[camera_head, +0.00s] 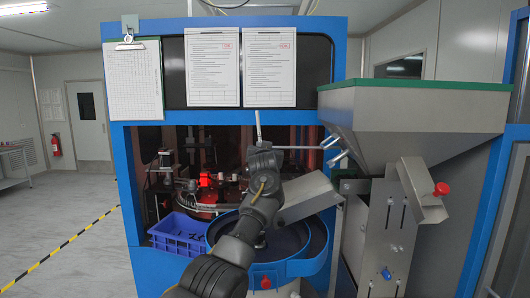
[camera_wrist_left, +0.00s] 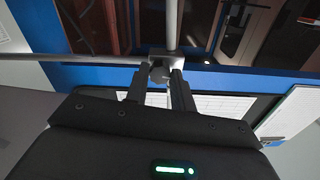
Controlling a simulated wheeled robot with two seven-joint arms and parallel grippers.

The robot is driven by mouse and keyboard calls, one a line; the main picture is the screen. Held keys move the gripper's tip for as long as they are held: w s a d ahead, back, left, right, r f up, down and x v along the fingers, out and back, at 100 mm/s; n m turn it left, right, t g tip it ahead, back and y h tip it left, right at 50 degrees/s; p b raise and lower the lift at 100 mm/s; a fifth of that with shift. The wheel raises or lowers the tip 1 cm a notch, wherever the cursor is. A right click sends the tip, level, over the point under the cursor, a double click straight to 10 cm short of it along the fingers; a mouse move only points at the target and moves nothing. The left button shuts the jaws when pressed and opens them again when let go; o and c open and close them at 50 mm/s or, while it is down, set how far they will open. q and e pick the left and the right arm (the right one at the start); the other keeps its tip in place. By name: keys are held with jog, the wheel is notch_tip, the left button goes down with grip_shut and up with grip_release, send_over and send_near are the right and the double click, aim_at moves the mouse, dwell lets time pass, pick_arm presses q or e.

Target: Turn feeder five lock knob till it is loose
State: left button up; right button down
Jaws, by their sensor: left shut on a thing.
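My left gripper (camera_head: 262,149) reaches up from the bottom of the head view to a grey rod joint in front of the machine opening. In the left wrist view, its two dark fingers (camera_wrist_left: 160,84) are shut on a small part at the grey clamp block (camera_wrist_left: 161,71), where an upright rod (camera_wrist_left: 172,25) meets a level rod (camera_wrist_left: 85,59). The held part is mostly hidden between the fingers, and I cannot tell how loose it is. No feeder number is readable. My right gripper is not in view.
A grey hopper (camera_head: 420,115) with a red knob (camera_head: 441,188) and a blue knob (camera_head: 386,272) stands at right. Below are a blue bowl (camera_head: 318,262) and a blue crate (camera_head: 178,238). Paper sheets (camera_head: 212,68) hang above the opening.

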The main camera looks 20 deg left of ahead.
pick_arm(q)
jog(key=shift+r, duration=0.2)
jog(key=o, duration=1)
jog(key=shift+w+f, duration=0.1)
jog(key=shift+f, duration=0.05)
jog(key=b+v, duration=0.5)
jog(key=v, duration=0.6)
jog(key=shift+f, duration=0.1)
